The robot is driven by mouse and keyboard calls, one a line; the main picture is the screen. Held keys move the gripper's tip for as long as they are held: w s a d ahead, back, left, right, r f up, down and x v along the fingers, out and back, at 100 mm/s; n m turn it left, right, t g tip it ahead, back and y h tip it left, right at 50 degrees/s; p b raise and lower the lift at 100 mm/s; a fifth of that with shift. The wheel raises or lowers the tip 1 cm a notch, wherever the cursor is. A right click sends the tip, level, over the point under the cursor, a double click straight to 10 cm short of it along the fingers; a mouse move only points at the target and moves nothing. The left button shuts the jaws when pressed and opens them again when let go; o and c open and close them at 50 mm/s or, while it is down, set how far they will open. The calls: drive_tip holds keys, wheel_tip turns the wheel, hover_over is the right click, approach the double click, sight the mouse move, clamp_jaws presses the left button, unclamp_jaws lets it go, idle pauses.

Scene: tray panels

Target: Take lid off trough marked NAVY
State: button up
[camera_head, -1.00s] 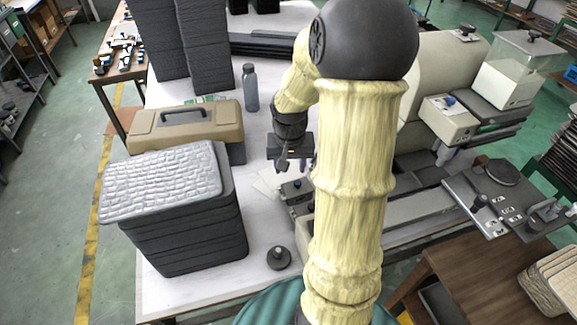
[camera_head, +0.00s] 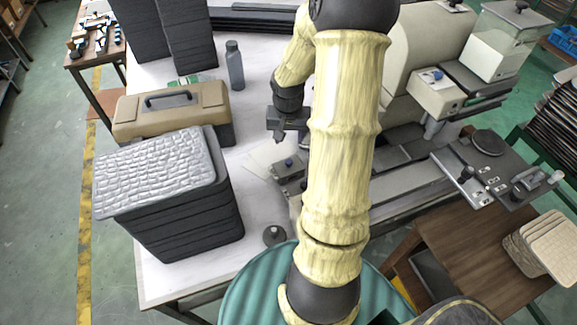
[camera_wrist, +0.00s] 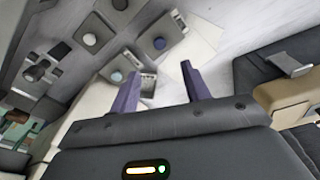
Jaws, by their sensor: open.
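No NAVY marking is readable in either view, so I cannot tell which container is the marked trough. In the head view a small grey lidded box with a blue knob (camera_head: 289,168) sits on the white table, just below my gripper (camera_head: 280,138) in the picture. My gripper shows in the wrist view (camera_wrist: 160,84) with its two fingers apart and nothing between them.
A tan toolbox (camera_head: 190,113) and a dark stack topped by a textured white sheet (camera_head: 150,170) stand left on the table. A bottle (camera_head: 235,68) stands behind. A large cream machine (camera_head: 425,40) is at right. White papers (camera_head: 258,158) lie flat near my gripper.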

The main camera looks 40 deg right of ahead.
hover_over(289, 161)
drive_tip(key=f, duration=0.7)
drive_tip(key=shift+s+a+f, duration=0.15)
drive_tip(key=shift+s+a, duration=0.15)
drive_tip(key=shift+a, duration=0.1)
drive_tip(key=shift+s+d, duration=0.1)
drive_tip(key=f, duration=0.5)
drive_tip(key=shift+w+d, duration=0.2)
drive_tip(key=shift+w, duration=0.2)
drive_tip(key=shift+c, duration=0.5)
clamp_jaws()
